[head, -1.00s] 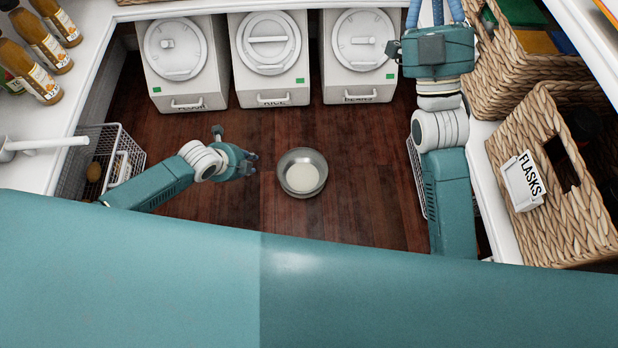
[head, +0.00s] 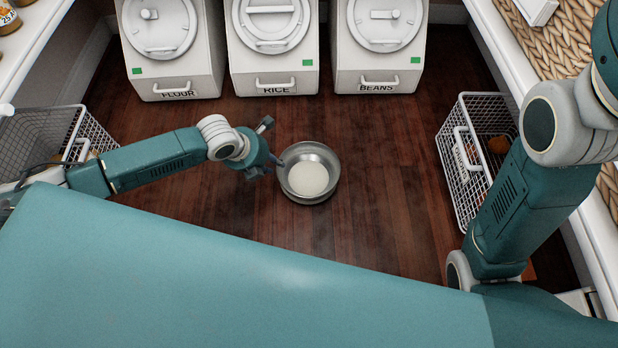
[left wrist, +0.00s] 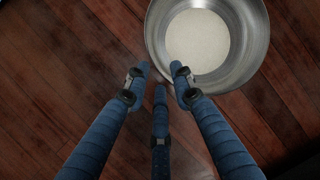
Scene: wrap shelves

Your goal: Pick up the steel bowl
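The steel bowl (head: 327,160) stands upright on the dark wooden floor, in the middle of the head view. White contents (head: 308,178) cover its bottom. It also shows at the top right of the left wrist view (left wrist: 246,58). My left gripper (head: 273,168) is low, just left of the bowl. In the left wrist view its blue fingers (left wrist: 160,78) are spread with nothing between them. One fingertip overlaps the bowl's near rim in that view; I cannot tell whether it touches. My right arm rises at the right, and its gripper is out of view.
White bins labelled FLOUR (head: 172,70), RICE (head: 273,60) and BEANS (head: 378,60) stand behind the bowl. Wire baskets stand at the left (head: 95,135) and right (head: 452,185). Shelves line both sides. The floor around the bowl is clear.

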